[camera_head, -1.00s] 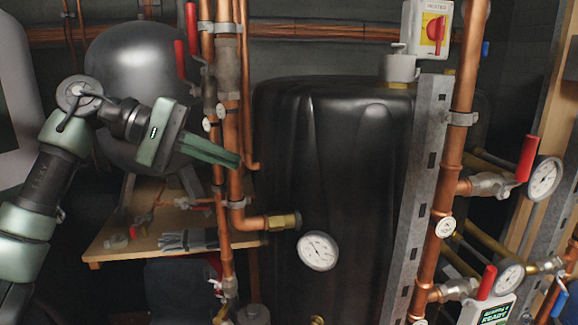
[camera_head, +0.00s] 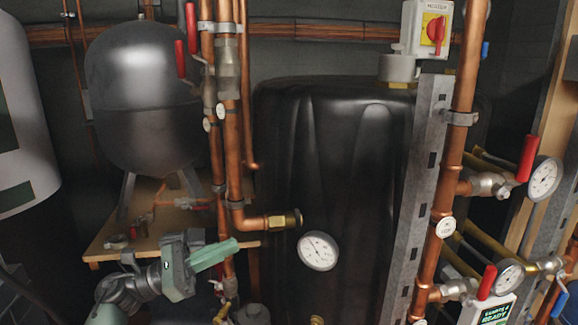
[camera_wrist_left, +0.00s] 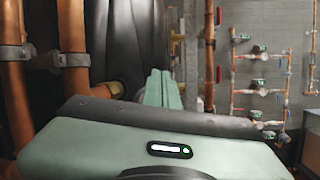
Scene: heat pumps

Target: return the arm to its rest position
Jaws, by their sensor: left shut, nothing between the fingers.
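My left gripper (camera_head: 232,246) is low in the left part of the head view, its green fingers pressed together with nothing between them. My left arm comes in from the bottom left. In the left wrist view the closed fingers (camera_wrist_left: 161,88) point ahead, toward the side of the black tank and a brass fitting. I cannot tell whether the fingers touch a pipe. My right gripper is not in view.
Vertical copper pipes (camera_head: 232,130) stand near my left gripper. Behind are a black tank (camera_head: 330,150) with a dial gauge (camera_head: 318,251), a round dark vessel (camera_head: 140,95) and a wooden shelf (camera_head: 105,240). A grey metal post (camera_head: 418,190) and red-handled valves stand at the right.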

